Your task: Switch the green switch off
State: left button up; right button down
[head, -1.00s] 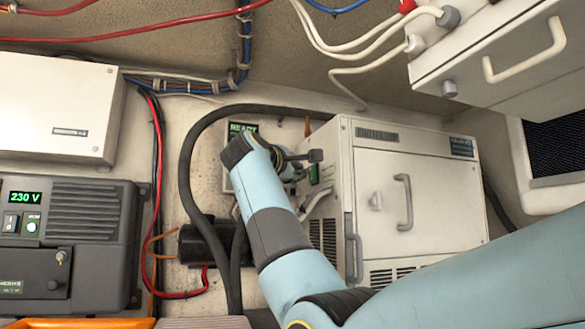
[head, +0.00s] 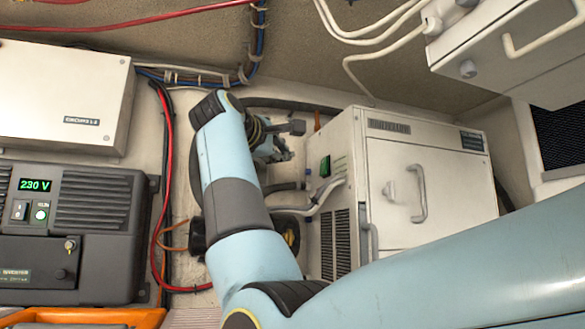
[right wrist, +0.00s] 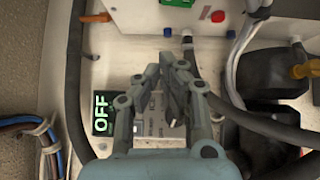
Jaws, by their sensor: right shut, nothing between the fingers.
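A small wall panel (right wrist: 150,108) lies beneath my right gripper in the right wrist view. In the head view the right gripper (head: 284,152) is left of the white cabinet, and my arm hides the panel. My left gripper is not in view.
The white cabinet (head: 420,195) stands right of the gripper, with a small green display (head: 325,167). Black hoses (right wrist: 260,122) and a red cable (head: 165,150) run close by.

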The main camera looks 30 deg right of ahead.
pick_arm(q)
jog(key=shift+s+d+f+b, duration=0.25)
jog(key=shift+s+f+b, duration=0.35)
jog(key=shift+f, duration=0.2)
pick_arm(e)
jog(key=v, duration=0.5)
jog(key=shift+s+d+r, duration=0.25)
jog(key=shift+s+r, duration=0.1)
jog(key=shift+r, duration=0.05)
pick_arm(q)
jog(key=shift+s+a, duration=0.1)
